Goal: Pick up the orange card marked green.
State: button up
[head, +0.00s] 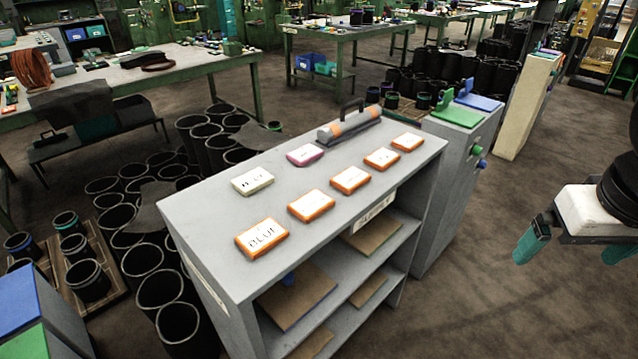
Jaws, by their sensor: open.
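Several orange cards with white labels lie in a slanting row on the grey cabinet top (215,210). The nearest orange card (262,239) reads BLUE. Behind it lie a second orange card (311,205), a third orange card (350,179), another orange card (381,159) and the farthest orange card (407,142). Their words are too small to read, so I cannot tell which is marked green. My gripper (576,248) is open and empty at the right edge, well apart from the cabinet, over the floor. Its teal fingers are spread wide.
A cream card (252,180), a pink card (305,154) and a grey-orange bar with a handle (349,126) share the cabinet top. A grey pedestal (462,150) with green and blue pads adjoins its right end. Black rubber sleeves (140,255) crowd the left. Floor (490,290) is clear at right.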

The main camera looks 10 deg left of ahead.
jog(key=w+a+f+n+t+y, duration=0.1)
jog(key=w+a+f+n+t, duration=0.15)
jog(key=w, duration=0.85)
jog(key=w+a+f+n+t, duration=0.15)
jog(key=w+t, duration=0.25)
jog(key=w, duration=0.6)
jog(key=n+y, duration=0.6)
jog(key=y, duration=0.5)
send_near(352, 177)
jog(key=shift+w+a+f+g, duration=0.2)
jog(key=shift+w+a+g, duration=0.15)
jog(key=shift+w+a, duration=0.55)
jog(key=x, duration=0.5)
jog(key=shift+w+a+f, duration=0.15)
jog(key=shift+a+f, duration=0.1)
jog(key=c, duration=1)
